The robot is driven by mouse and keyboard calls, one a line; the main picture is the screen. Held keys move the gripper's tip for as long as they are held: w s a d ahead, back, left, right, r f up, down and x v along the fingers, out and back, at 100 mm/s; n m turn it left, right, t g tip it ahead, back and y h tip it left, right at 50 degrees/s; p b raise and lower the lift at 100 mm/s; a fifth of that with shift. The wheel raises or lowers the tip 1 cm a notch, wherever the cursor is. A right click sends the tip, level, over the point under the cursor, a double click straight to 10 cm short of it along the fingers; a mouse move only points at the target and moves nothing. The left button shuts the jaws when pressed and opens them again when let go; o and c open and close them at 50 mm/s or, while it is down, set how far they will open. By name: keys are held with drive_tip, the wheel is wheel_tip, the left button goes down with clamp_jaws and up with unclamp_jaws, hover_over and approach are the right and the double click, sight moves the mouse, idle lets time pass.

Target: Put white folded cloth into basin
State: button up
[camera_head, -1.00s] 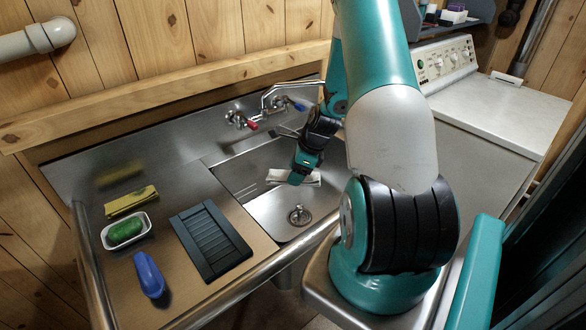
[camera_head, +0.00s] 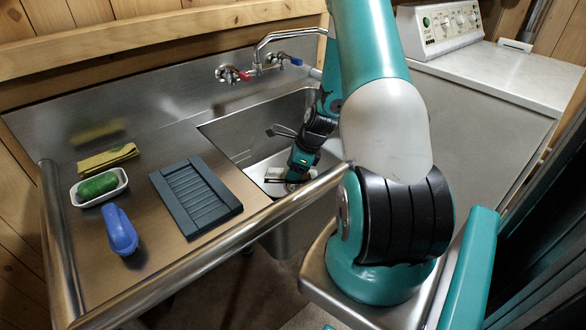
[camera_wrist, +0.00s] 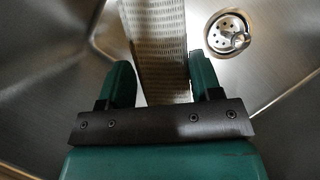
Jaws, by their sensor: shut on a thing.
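The white folded cloth (camera_wrist: 155,45) is between the two fingers of my gripper (camera_wrist: 163,85) in the wrist view. My gripper is shut on it. In the head view my gripper (camera_head: 292,178) is down inside the steel basin (camera_head: 240,142), and a pale edge of the cloth (camera_head: 273,174) shows beside it. The cloth is low in the basin; I cannot tell whether it touches the floor. The basin's drain (camera_wrist: 228,34) lies to the right of the cloth in the wrist view.
The tap (camera_head: 290,34) rises behind the basin. A front rail (camera_head: 290,198) borders it.

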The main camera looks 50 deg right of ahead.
drive_tip(key=o, duration=1.2)
drive_tip(key=shift+r, duration=0.1)
drive_tip(key=v, duration=1.7)
drive_tip(key=shift+s+r+p, duration=0.1)
drive_tip(key=shift+r+p, duration=0.05)
drive_tip(key=shift+p, duration=0.15)
